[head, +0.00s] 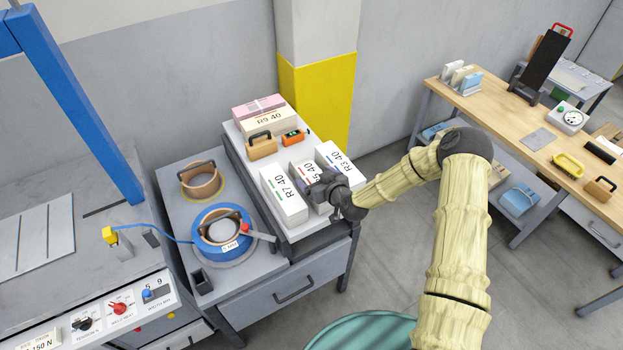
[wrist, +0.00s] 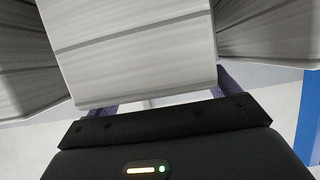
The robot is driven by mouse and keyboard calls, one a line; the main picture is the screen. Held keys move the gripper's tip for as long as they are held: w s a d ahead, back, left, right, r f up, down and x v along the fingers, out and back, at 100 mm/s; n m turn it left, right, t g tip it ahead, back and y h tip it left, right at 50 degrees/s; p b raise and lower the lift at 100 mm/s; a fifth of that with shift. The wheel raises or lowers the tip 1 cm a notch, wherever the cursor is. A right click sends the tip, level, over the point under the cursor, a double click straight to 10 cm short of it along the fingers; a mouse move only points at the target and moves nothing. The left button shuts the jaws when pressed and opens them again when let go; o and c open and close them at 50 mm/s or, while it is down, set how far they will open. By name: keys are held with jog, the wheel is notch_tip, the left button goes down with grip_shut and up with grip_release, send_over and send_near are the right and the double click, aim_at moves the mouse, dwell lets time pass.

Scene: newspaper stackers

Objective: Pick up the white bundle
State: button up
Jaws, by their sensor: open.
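Three white bundles lie side by side on the pale top of a small grey stand: a left one marked R7 40 (head: 283,194), a middle one ending in 5 40 (head: 299,172), and a right one marked R3 40 (head: 340,163). My gripper (head: 318,191) is at the near end of the middle bundle and hides part of it. In the wrist view the middle bundle (wrist: 135,45) fills the centre, with my open fingers (wrist: 165,98) low at its two sides. Whether they touch it, I cannot tell. Neighbouring bundles show at both edges.
A cream bundle (head: 269,121), a pink bundle (head: 257,108), a tan handled block (head: 262,145) and an orange device (head: 292,136) sit behind. A blue ring-shaped spool (head: 222,230) stands left. A yellow-banded pillar (head: 322,95) rises behind the stand.

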jog(key=shift+w+a+f, duration=0.15)
jog(key=shift+w+a, duration=0.05)
jog(key=shift+w, duration=0.1)
jog(key=c, duration=1.6)
jog(key=shift+c, duration=1.3)
jog(key=shift+r, duration=0.25)
notch_tip(320, 180, up, 10)
jog(key=b, duration=0.2)
jog(key=shift+f+b, duration=0.15)
jog(key=shift+b, duration=0.15)
